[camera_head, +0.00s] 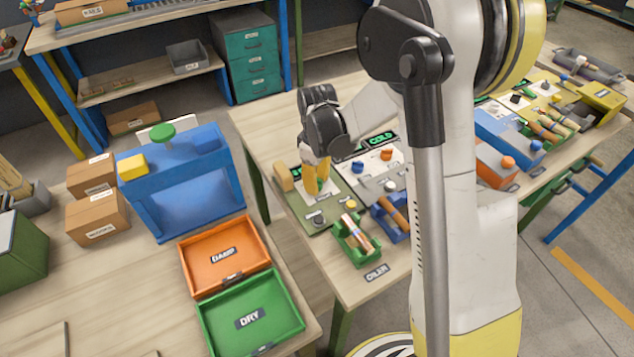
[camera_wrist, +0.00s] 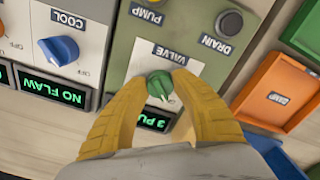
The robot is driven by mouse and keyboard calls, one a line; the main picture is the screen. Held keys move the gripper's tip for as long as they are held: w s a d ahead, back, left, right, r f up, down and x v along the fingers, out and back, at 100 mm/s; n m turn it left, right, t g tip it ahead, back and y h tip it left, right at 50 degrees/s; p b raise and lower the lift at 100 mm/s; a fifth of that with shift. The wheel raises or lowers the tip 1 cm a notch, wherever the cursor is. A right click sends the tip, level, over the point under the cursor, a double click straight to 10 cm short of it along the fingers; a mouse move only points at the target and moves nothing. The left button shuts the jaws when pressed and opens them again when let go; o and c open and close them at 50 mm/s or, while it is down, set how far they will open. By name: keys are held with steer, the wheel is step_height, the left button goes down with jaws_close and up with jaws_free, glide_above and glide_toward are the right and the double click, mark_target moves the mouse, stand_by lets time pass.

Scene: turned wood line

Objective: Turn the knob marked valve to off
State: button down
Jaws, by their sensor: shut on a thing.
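The green valve knob (camera_wrist: 159,84) sits on a white plate under an upside-down VALVE label (camera_wrist: 169,54) on a grey-green panel (camera_wrist: 125,52). My gripper (camera_wrist: 156,92) is shut on the knob, with one yellow finger on each side of it. I cannot read any position mark beside the knob, so its setting is unclear. A lit green display (camera_wrist: 153,121), partly covered by a finger, reads "3 PU".
On the same panel are a PUMP control and a dark DRAIN knob (camera_wrist: 229,22). A blue COOL knob (camera_wrist: 59,50) is on the neighbouring panel. Orange DAMP (camera_head: 225,256) and green DRY (camera_head: 250,318) trays lie nearby. A green holder (camera_head: 355,238) stands close by the panel.

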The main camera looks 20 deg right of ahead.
stand_by(0.5)
steer(key=c, duration=1)
jaws_free()
steer(key=shift+c, duration=0.2)
step_height(320, 180, up, 12)
